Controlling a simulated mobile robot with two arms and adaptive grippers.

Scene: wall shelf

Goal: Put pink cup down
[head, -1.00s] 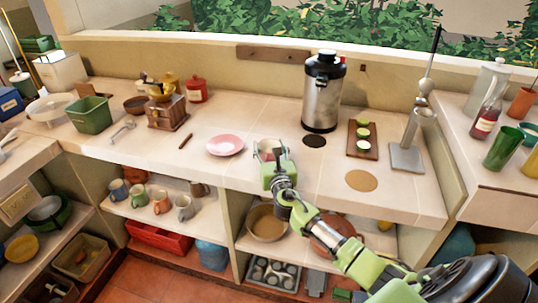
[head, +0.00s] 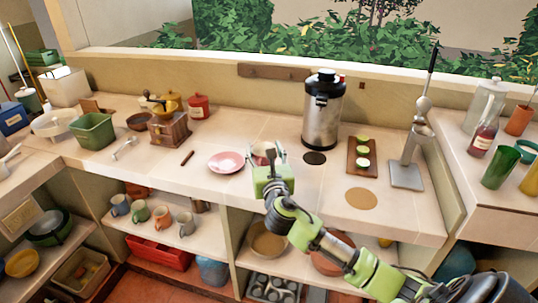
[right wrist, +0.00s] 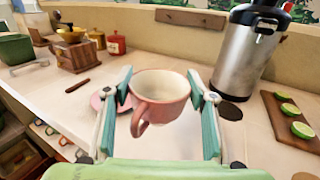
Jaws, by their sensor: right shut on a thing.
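The pink cup (right wrist: 160,98) is upright between the two fingers of my right gripper (right wrist: 160,97) in the right wrist view, with its handle toward the camera. The cup (head: 263,150) also shows in the head view, partly hidden by my right gripper (head: 268,152), which is shut on it. The cup is over the counter (head: 225,190), just right of a pink saucer (head: 226,162); I cannot tell whether its base touches the counter. In the right wrist view, the saucer (right wrist: 103,101) is mostly hidden behind the left finger. My left gripper is not in view.
A steel urn (head: 322,115) with a dark round mat (head: 314,158) stands right of the cup. A board with lime slices (head: 361,167) and a tan round mat (head: 362,199) lie farther right. A wooden grinder (head: 170,130) is at left. Several mugs stand on the lower shelf.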

